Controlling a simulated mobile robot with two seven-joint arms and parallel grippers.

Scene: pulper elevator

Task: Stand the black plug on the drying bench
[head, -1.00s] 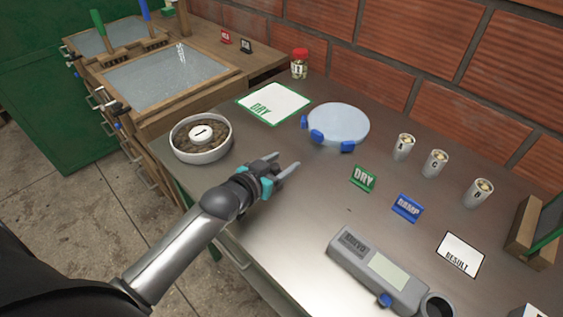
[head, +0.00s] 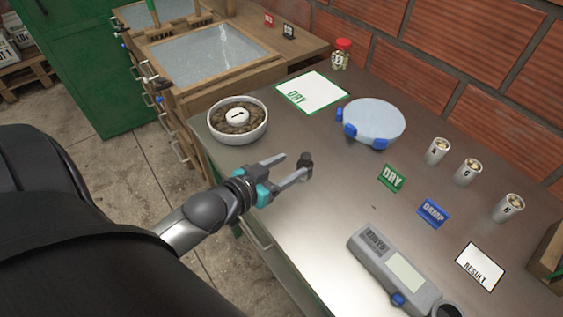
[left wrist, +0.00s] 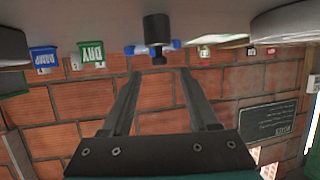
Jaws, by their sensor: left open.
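The black plug (head: 305,160) is a small dark cylinder with a narrower knob, standing on the metal-topped bench (head: 330,225). The left wrist view is upside down and shows the plug (left wrist: 157,30) upright, knob towards me, in line with the gap between my fingers. My left gripper (head: 295,168) is open and empty, its fingertips close to the plug; contact is not clear. Its two fingers also show in the left wrist view (left wrist: 158,80). A wooden bench (head: 243,88) with mesh-topped trays stands at the back left; no label marks either bench as the drying bench.
A white bowl of beans (head: 238,138) stands left of the plug. A pale blue disc with blue feet (head: 375,118), a DRY card (head: 392,178), a DAMP card (head: 432,212) and a grey meter (head: 395,268) are to the right. A green-edged DRY mat (head: 325,90) lies behind.

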